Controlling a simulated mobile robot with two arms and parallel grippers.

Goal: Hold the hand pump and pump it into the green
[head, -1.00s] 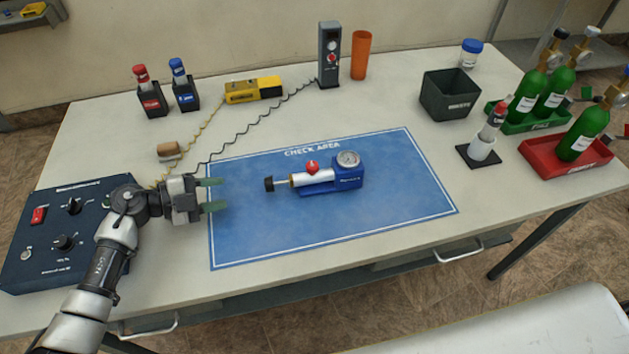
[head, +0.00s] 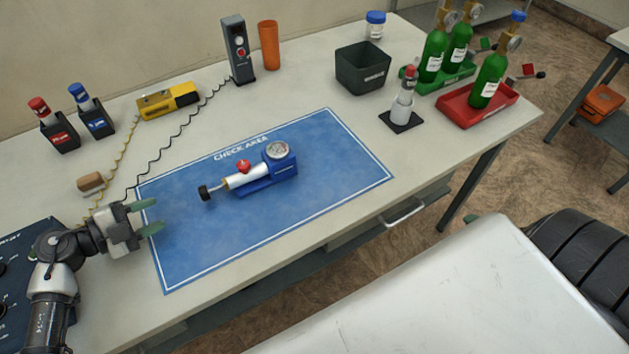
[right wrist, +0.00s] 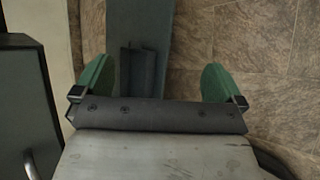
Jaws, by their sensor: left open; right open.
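The hand pump (head: 258,173) lies on the blue check area mat (head: 330,180). It has a blue body, a silver barrel, a red knob on top, a round gauge (head: 277,150) and a black plunger handle (head: 205,192) pointing left. The gauge reading is too small to tell. My left gripper (head: 150,217) is open and empty at the mat's left edge, apart from the pump and left of its handle. My right gripper (right wrist: 160,80) shows in the right wrist view, open and empty, with its green fingers wide apart over the floor.
A dark bin (head: 363,72), an orange cup (head: 269,45) and a dark grey upright device (head: 238,50) stand behind the mat. Green cylinders sit in a green tray (head: 462,73) and a red tray (head: 460,109) at right. Coiled cords run left of the mat.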

